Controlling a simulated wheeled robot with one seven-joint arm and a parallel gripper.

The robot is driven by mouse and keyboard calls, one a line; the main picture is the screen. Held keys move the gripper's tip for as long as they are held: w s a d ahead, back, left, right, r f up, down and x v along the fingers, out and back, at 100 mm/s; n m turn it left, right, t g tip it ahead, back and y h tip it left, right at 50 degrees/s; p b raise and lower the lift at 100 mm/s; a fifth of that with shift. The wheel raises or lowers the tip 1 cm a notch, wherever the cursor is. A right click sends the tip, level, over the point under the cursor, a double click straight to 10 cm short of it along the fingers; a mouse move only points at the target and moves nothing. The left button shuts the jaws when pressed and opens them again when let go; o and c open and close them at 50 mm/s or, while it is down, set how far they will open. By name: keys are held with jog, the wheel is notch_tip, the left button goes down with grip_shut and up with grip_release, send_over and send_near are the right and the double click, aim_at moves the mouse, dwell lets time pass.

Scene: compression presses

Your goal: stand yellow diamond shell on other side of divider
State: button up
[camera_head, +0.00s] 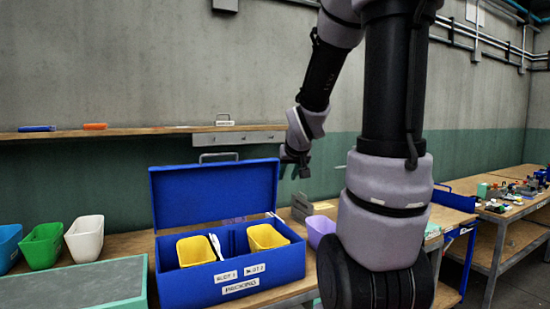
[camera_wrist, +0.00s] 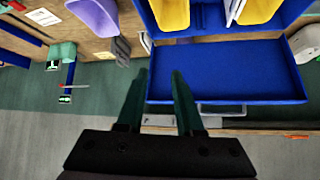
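A blue packing box (camera_head: 228,290) stands open on the bench, with a divider (camera_head: 228,244) between its slot 1 and slot 2. A yellow shell (camera_head: 195,251) sits in the left slot and another yellow shell (camera_head: 266,237) in the right slot. In the wrist view these are the right shell (camera_wrist: 257,10) and left shell (camera_wrist: 172,13). I cannot tell which is diamond-shaped. A thin white piece (camera_head: 216,246) is between the left shell and the divider. My gripper (camera_head: 295,163) is raised right of the lid; its fingers (camera_wrist: 162,76) are open and empty.
The box's lid (camera_head: 215,195) stands up at the back. Green (camera_head: 42,246), white (camera_head: 85,238) and blue (camera_head: 9,248) bins stand to the left; a purple bin (camera_head: 320,231) is to the right. A shelf (camera_head: 120,130) runs along the wall.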

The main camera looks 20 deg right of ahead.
jog(key=s+a+r+y, duration=0.1)
jog(key=s+a+r, duration=0.2)
jog(key=s, duration=0.3)
jog(key=s+a+r+g+y, duration=0.1)
jog(key=s+a+r, duration=0.1)
jog(key=s+a, duration=0.3)
jog(key=s+a+r+m+g+y, duration=0.1)
jog(key=s+a+r+y, duration=0.1)
jog(key=s, duration=0.5)
jog(key=shift+s+a+r, duration=0.2)
jog(key=shift+a+r, duration=0.6)
jog(key=shift+a, duration=0.35)
